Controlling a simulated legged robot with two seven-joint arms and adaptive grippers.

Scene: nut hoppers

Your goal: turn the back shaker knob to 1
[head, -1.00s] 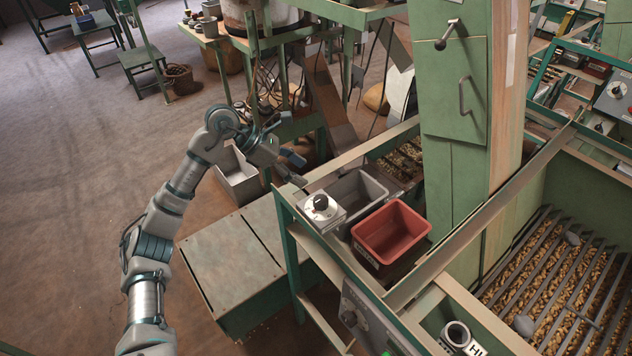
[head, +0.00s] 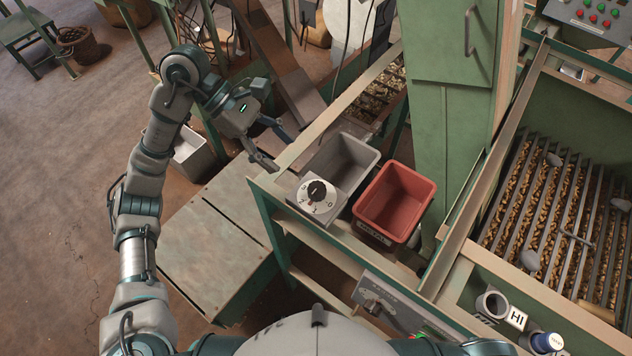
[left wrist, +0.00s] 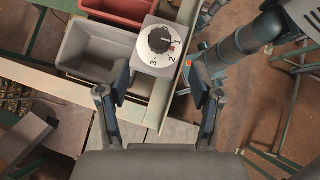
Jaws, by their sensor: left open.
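The back shaker knob (head: 317,192) is a dark knob on a round white numbered dial, on a small grey box at the corner of the green frame. In the left wrist view the dial (left wrist: 160,40) shows 1, 2 and 3 around its rim; I cannot tell exactly where its pointer stands. My left gripper (head: 277,148) is open and empty, to the upper left of the knob and apart from it. In the left wrist view its fingers (left wrist: 161,85) are spread below the dial. My right gripper is not in view.
A grey bin (head: 340,165) and a red bin (head: 395,203) stand close beside the knob box. A panel with another knob (head: 375,304) is lower on the frame. A tall green housing (head: 445,120) rises behind. A flat-topped green box (head: 205,250) stands at left.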

